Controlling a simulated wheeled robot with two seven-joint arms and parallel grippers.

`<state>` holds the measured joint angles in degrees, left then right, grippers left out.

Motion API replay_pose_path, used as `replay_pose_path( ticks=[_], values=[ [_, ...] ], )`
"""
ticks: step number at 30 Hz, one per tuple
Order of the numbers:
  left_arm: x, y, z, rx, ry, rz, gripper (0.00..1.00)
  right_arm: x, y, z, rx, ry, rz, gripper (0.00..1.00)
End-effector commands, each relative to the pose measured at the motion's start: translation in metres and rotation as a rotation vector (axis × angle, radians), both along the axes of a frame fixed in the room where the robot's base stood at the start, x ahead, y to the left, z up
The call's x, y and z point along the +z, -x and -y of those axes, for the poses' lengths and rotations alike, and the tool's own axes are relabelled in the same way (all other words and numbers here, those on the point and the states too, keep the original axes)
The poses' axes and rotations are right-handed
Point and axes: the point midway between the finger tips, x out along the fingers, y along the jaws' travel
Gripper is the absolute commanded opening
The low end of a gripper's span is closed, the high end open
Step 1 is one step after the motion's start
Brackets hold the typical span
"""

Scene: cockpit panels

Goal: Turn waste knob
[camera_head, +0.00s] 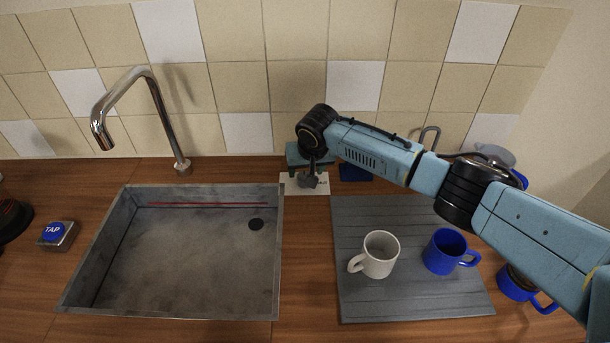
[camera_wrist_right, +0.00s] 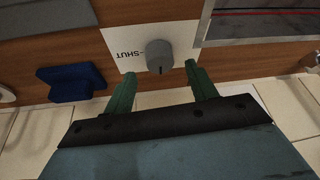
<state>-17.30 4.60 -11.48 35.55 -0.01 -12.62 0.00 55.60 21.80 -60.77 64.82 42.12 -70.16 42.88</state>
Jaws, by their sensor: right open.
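The grey round waste knob (camera_wrist_right: 160,56) stands on a white plate (camera_wrist_right: 122,50), where the lettering "SHUT" can be read beside it in the right wrist view. A dark line marks the knob's face. My right gripper (camera_wrist_right: 160,78) is open, its two green fingers spread with the knob just ahead of the gap between their tips. I cannot tell whether either finger touches it. In the head view the white plate (camera_head: 291,188) lies right of the sink, under my right wrist, which partly hides it. My left gripper is not in view.
A white mug (camera_head: 379,256) and a blue mug (camera_head: 442,252) stand on the grey board (camera_head: 400,305). A TAP button (camera_head: 54,232) is far left.

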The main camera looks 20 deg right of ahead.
Motion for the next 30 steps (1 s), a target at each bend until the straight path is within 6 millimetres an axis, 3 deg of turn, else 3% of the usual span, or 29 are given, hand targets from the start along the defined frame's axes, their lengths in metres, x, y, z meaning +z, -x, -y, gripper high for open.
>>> replay_pose_path(
  ticks=[7, 20, 30],
  values=[
    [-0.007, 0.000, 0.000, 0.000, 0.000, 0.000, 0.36, -0.025, -0.010, 0.000, 0.001, 0.001, 0.001, 0.57],
    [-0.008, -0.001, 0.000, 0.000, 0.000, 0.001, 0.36, -0.030, -0.013, 0.000, 0.001, 0.000, 0.001, 0.56],
    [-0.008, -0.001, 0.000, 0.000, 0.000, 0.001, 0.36, -0.030, -0.013, 0.000, 0.000, 0.000, 0.001, 0.12]
  ],
)
